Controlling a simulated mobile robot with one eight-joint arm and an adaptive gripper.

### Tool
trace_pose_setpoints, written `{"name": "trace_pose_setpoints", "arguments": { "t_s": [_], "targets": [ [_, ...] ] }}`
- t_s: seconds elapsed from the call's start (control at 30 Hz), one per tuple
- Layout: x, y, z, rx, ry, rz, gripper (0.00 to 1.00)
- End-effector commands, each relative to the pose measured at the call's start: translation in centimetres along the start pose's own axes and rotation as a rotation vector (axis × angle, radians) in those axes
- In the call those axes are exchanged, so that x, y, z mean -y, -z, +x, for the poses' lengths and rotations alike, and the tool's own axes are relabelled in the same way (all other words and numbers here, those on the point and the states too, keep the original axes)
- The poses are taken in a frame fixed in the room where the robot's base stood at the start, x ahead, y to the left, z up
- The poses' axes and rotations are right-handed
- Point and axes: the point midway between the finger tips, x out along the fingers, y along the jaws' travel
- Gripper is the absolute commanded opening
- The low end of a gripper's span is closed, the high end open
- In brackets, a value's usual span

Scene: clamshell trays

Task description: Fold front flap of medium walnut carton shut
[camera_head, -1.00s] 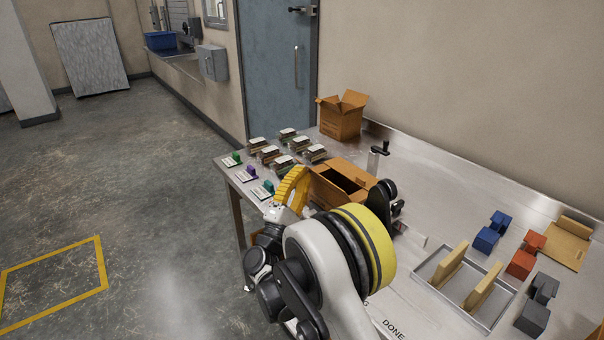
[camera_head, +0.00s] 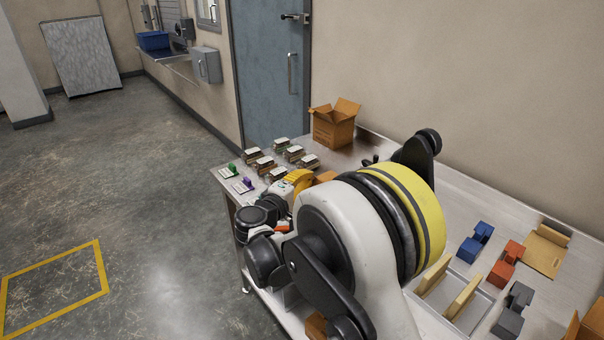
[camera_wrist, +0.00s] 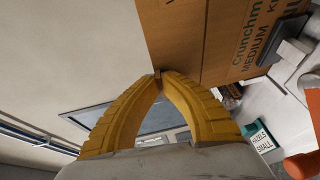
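The brown medium carton (camera_wrist: 220,40) fills the upper right of the wrist view, its side printed "Crunchm…" and "MEDIUM". In the head view only a small part of it (camera_head: 326,176) shows behind my arm, and its front flap cannot be made out. My gripper (camera_wrist: 158,76) has two curved yellow fingers whose tips meet at the carton's lower left edge in the wrist view. I cannot tell whether the tips touch the cardboard; nothing is clearly held. In the head view my gripper (camera_head: 299,179) is beside the carton, partly covered by my arm.
Another open carton (camera_head: 332,128) stands at the back near the wall. Several small product stacks (camera_head: 265,165) and coloured label cards (camera_head: 243,185) lie to the left. A tray with tan dividers (camera_head: 462,298) and blue (camera_head: 474,246), orange and grey blocks occupy the right.

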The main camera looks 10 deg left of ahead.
Motion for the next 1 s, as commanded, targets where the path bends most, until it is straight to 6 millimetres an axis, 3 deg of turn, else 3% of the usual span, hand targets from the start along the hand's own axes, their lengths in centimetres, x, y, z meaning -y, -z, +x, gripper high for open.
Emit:
{"name": "trace_pose_setpoints", "arguments": {
  "t_s": [0.03, 0.4, 1.0],
  "targets": [
    [-0.7, -0.1, 0.2, 0.001, 0.039, 0.017, 0.00],
    [-0.9, -1.0, 2.3, 0.001, 0.362, 0.152, 0.00],
    [0.5, -2.3, 5.5, 0.002, 0.888, 0.372, 0.00]
  ]
}}
